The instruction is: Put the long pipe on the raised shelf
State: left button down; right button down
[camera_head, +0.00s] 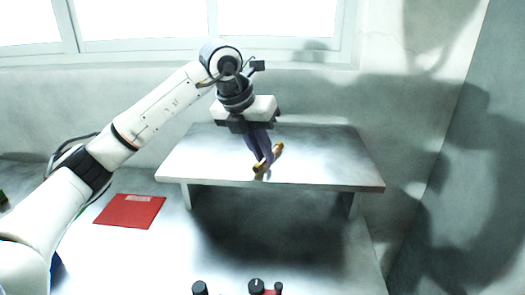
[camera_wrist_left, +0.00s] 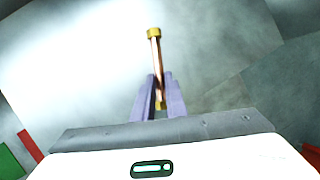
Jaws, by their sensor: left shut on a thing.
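The long pipe (camera_head: 278,149) has yellow ends and a copper-coloured middle. My left gripper (camera_head: 264,156) is shut on it, with its purple fingers pointing down over the raised shelf (camera_head: 330,165). In the left wrist view the pipe (camera_wrist_left: 155,45) reaches out beyond the fingers of the left gripper (camera_wrist_left: 160,85), which cover part of it. The pipe is over the front half of the shelf top; I cannot tell whether it touches the surface. My right gripper is not in view.
A red flat panel (camera_head: 130,211) lies on the lower table left of the shelf. Dark knob-like things (camera_head: 256,287) show at the bottom edge. The shelf top is otherwise clear. A window and wall stand behind, another wall at right.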

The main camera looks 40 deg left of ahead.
pick_arm(q)
jog(key=shift+f, duration=0.2)
jog(key=c, duration=1.8)
grip_release()
jog(key=shift+o, duration=0.2)
jog(key=v, duration=1.2)
jog(key=shift+b, duration=0.45)
jog(key=shift+r, duration=0.15)
